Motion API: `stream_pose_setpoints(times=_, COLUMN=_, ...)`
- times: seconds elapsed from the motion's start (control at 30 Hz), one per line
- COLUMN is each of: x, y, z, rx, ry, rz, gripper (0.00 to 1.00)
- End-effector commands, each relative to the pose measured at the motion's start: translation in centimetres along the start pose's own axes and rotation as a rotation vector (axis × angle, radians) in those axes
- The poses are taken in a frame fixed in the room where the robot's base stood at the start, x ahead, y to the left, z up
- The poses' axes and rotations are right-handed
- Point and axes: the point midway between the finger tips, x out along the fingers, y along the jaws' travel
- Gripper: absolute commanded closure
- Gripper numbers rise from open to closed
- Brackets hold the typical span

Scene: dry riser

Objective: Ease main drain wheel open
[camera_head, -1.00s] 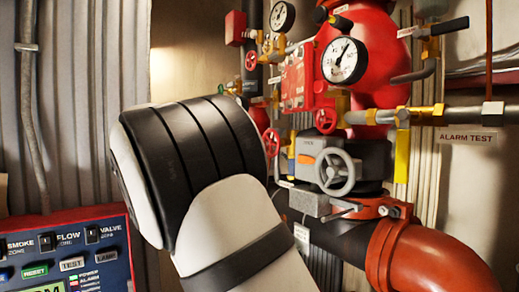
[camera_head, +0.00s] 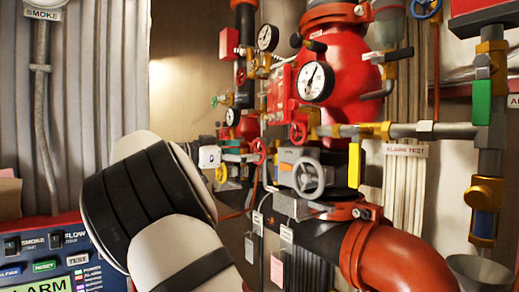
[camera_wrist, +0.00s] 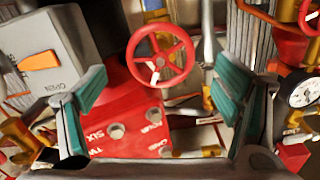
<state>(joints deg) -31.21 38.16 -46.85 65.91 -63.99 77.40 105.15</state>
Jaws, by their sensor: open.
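In the wrist view, a red spoked handwheel (camera_wrist: 160,54) with a small white tag lies beyond my gripper (camera_wrist: 157,92), in line with the gap between its fingers. The teal-padded fingers are spread apart with nothing held between them. Red handwheels also show in the head view, one by the brass pipe (camera_head: 298,132) and one farther left (camera_head: 259,150). I cannot read a main drain label on any of them. My arm fills the lower left of the head view, and my gripper cannot be made out there.
A grey gearbox with a grey handwheel (camera_head: 309,178) sits above a thick red elbow pipe (camera_head: 410,258). A pressure gauge (camera_head: 316,80) and brass pipework stand close around. In the wrist view, a grey box (camera_wrist: 55,50) marked OPEN is near the left finger. An alarm panel (camera_head: 45,255) is lower left.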

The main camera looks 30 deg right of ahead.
Motion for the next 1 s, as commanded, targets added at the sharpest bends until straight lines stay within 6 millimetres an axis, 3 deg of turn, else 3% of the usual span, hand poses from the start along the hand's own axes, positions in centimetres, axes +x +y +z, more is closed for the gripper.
stream_pose_setpoints(times=0.1, x=2.2, y=0.1, z=-0.2, rx=0.000, ry=0.001, rz=0.002, gripper=0.17)
stream_pose_setpoints(times=0.3, x=4.3, y=0.0, z=-0.1, rx=-0.001, ry=0.001, rz=-0.001, gripper=0.17)
stream_pose_setpoints(times=0.7, x=4.9, y=0.0, z=0.0, rx=-0.001, ry=0.000, rz=-0.001, gripper=0.17)
stream_pose_setpoints(times=0.9, x=4.9, y=0.0, z=0.0, rx=0.000, ry=0.000, rz=-0.001, gripper=0.62)
stream_pose_setpoints(times=1.0, x=4.9, y=0.0, z=0.0, rx=0.000, ry=0.000, rz=-0.001, gripper=0.65)
